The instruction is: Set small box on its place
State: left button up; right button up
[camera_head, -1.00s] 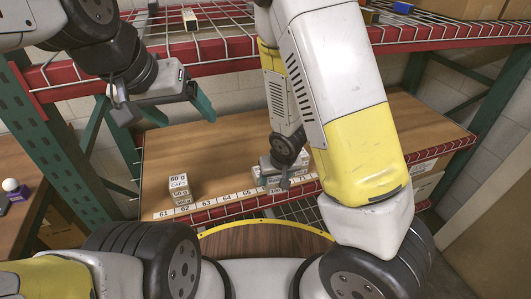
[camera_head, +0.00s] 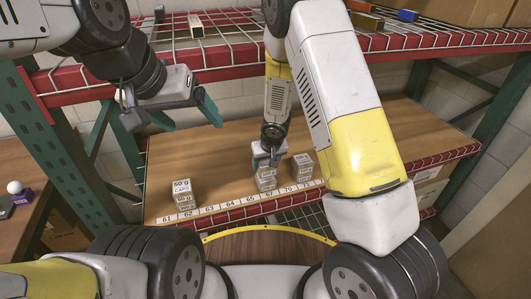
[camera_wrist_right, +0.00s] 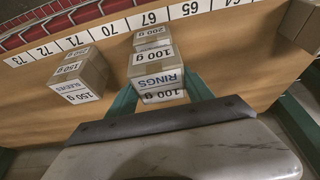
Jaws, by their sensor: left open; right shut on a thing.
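My right gripper (camera_head: 264,158) is over the front half of the wooden shelf, shut on a small box labelled 100 g RINGS. In the right wrist view the rings box (camera_wrist_right: 155,72) sits between the teal fingers. A 200 g box (camera_wrist_right: 152,36) shows just beyond it, near label 67; I cannot tell whether the two touch. A stack with a 150 g SLEEVES box (camera_wrist_right: 82,77) stands beside them, also seen in the head view (camera_head: 302,165). My left gripper (camera_head: 185,112) is open and empty above the shelf's left part.
A stack topped by a 50 g CAPS box (camera_head: 182,187) stands at the shelf's left. A numbered strip (camera_head: 236,205) runs along the front edge. A red-edged wire shelf (camera_head: 235,70) lies above. The wood between the stacks is clear.

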jog(key=shift+w, duration=0.5)
jog(key=shift+s+f, duration=0.1)
jog(key=shift+f, duration=1.65)
jog(key=shift+f, duration=0.2)
jog(key=o, duration=1.4)
jog(key=shift+r, duration=0.1)
